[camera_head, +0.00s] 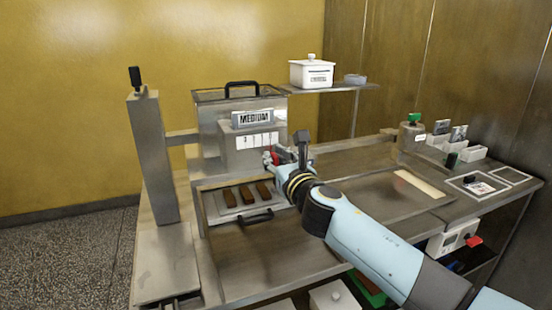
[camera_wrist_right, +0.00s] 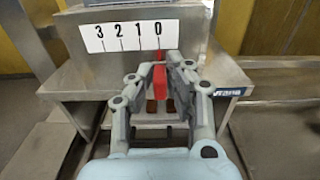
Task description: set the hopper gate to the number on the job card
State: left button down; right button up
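The steel hopper (camera_head: 236,156) has a "MEDIUM" plate above a white number scale (camera_head: 258,140). In the right wrist view the scale (camera_wrist_right: 128,36) reads 3, 2, 1, 0 from left to right. The red gate handle (camera_wrist_right: 159,76) stands below the 0, its red top at the scale's lower edge. My right gripper (camera_wrist_right: 161,66) is at the handle, one finger on each side; I cannot tell whether they press on it. In the head view my right gripper (camera_head: 272,157) partly hides the handle. A small card (camera_head: 480,187) on the right counter may be the job card; its print is unreadable. My left gripper is out of view.
Brown bars (camera_head: 247,194) lie on a tray below the hopper. A steel post (camera_head: 152,155) stands left of it. A white lidded pot (camera_head: 311,72) sits on the back shelf. White card holders (camera_head: 470,153) and a green-topped canister (camera_head: 412,134) stand at the right.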

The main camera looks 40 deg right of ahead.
aim_at(254, 155)
grip_shut()
jog(key=a, duration=0.2)
jog(key=w+a, duration=0.1)
jog(key=a, duration=0.1)
jog(key=o, duration=0.6)
grip_release()
jog(key=shift+s, duration=0.1)
jog(key=shift+c, duration=0.2)
jog(key=v, duration=1.2)
jog(key=shift+d+f, duration=0.1)
